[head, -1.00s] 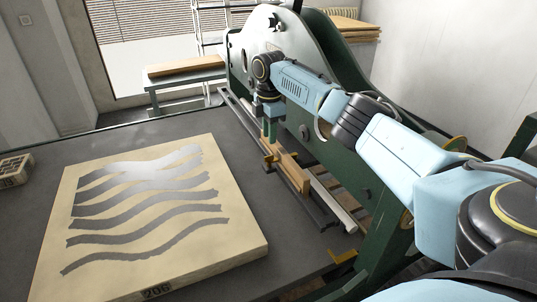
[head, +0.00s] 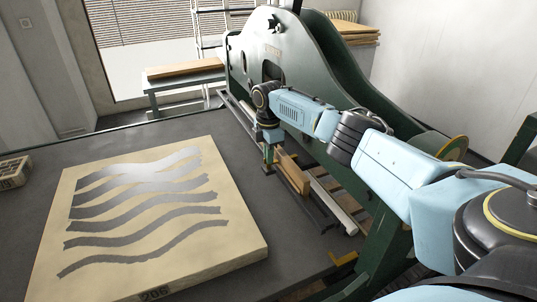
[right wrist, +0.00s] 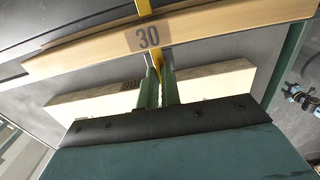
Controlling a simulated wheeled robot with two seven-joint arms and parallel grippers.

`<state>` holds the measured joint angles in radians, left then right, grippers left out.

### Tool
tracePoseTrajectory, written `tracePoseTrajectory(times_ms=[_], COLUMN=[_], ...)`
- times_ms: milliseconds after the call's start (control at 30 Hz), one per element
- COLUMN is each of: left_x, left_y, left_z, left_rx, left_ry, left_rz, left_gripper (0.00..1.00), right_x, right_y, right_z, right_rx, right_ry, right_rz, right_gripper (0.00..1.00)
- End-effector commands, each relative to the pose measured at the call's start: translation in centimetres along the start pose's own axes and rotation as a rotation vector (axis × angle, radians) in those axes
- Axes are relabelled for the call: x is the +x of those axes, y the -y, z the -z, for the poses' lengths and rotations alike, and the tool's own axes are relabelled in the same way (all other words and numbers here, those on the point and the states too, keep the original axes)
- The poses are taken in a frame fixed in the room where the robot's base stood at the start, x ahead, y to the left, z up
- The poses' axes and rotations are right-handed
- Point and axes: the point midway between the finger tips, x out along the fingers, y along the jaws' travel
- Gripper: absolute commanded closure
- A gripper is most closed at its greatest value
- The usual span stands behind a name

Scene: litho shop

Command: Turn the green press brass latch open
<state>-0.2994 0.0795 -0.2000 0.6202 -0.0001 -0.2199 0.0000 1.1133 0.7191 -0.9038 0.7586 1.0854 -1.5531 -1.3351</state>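The green press (head: 345,75) stands behind and right of the grey bed. Its brass latch (head: 267,168) is a small yellow piece beside a wooden bar (head: 293,174), mostly hidden by my right gripper (head: 268,158). In the right wrist view, the brass latch (right wrist: 157,60) shows between the tips of my right gripper (right wrist: 158,72), against the wooden bar marked 30 (right wrist: 190,32). The green fingers are close together, one on each side of the brass. I cannot tell whether they press on it. My left gripper is out of view.
A pale stone slab (head: 235,245) with dark wavy stripes lies on the grey bed (head: 85,150). A small block (head: 14,172) sits at the left edge. A green-legged bench (head: 185,78) with a plank stands behind. A pale rail (head: 335,207) runs beside the wooden bar.

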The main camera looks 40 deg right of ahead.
Motion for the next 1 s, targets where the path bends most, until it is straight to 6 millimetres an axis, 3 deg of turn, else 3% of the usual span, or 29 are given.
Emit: tracePoseTrajectory(times_ms=[333,567,1000], left_x=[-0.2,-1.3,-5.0], left_y=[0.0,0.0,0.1], left_z=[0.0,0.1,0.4], left_rx=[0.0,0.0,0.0], left_ry=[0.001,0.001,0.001], left_rz=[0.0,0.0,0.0], left_gripper=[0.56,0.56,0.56], right_x=[-0.1,-0.2,-0.3], right_y=[0.0,0.1,0.1], right_z=[0.0,0.1,0.2], right_rx=[0.009,0.088,0.461], right_ry=[0.0,-0.002,-0.004], right_rz=[0.002,0.005,0.005], right_gripper=[1.0,1.0,1.0])
